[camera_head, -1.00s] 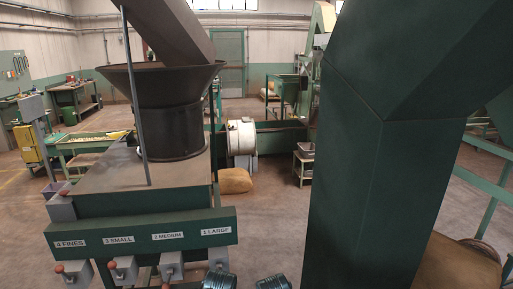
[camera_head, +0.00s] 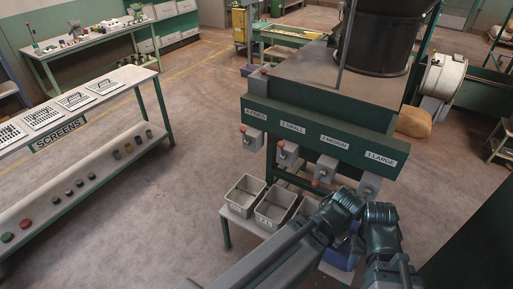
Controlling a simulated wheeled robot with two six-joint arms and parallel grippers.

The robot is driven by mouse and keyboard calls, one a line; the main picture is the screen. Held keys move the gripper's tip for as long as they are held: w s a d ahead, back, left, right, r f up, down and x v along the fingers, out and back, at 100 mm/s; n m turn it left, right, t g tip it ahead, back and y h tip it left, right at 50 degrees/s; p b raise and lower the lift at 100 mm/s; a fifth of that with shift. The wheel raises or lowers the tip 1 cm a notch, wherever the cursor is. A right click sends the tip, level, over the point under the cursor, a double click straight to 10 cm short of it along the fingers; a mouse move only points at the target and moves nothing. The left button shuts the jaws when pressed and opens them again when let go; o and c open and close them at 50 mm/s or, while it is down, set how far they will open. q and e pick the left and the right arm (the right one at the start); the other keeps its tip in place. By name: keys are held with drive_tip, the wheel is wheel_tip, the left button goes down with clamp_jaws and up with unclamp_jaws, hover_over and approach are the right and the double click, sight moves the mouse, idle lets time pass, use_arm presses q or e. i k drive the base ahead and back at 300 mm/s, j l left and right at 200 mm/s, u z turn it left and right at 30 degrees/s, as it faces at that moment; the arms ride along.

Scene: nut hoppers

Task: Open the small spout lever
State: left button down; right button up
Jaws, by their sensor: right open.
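The spout marked 3 SMALL (camera_head: 289,156) is a grey box under the hopper's green front beam. Its lever has an orange-red knob (camera_head: 281,145) at the box's upper left. The label (camera_head: 292,127) is above it. My right gripper (camera_head: 380,214) is low at the right, below the 1 LARGE spout and well apart from the small lever. It is open, though its fingers are hard to make out. My left arm reaches up from the bottom, and its gripper does not show.
The 4 FINES spout (camera_head: 254,139) is left of the small one; 2 MEDIUM (camera_head: 326,167) and 1 LARGE (camera_head: 369,186) are to its right. Grey bins (camera_head: 245,191) stand on a low stand beneath. A SCREENS bench (camera_head: 128,82) is at left, with open floor between.

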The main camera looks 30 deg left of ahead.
sight(281, 143)
drive_tip(key=u, duration=0.8)
